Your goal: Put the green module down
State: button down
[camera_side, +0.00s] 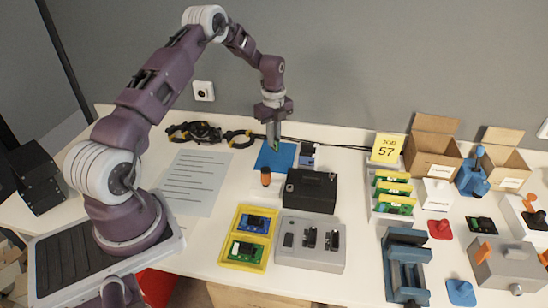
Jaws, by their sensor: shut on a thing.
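My gripper (274,132) points down over a blue mat (276,164) at the back middle of the table. It is shut on a small green module (276,147), mostly hidden between the fingers. I cannot tell whether the module touches the mat. Other green modules (392,188) stand in a pale rack to the right, and another green board (246,252) lies in a yellow tray at the front.
A black box (311,190) and an orange-topped item (265,177) stand just in front of the mat. Cables lie behind. A printed sheet (195,182) lies flat to the left.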

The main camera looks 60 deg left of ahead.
aim_at(274, 149)
notch_tip(274, 149, down, 6)
jog(key=shift+r, duration=0.15)
jog(key=shift+f, duration=0.3)
jog(key=c, duration=1.5)
grip_release()
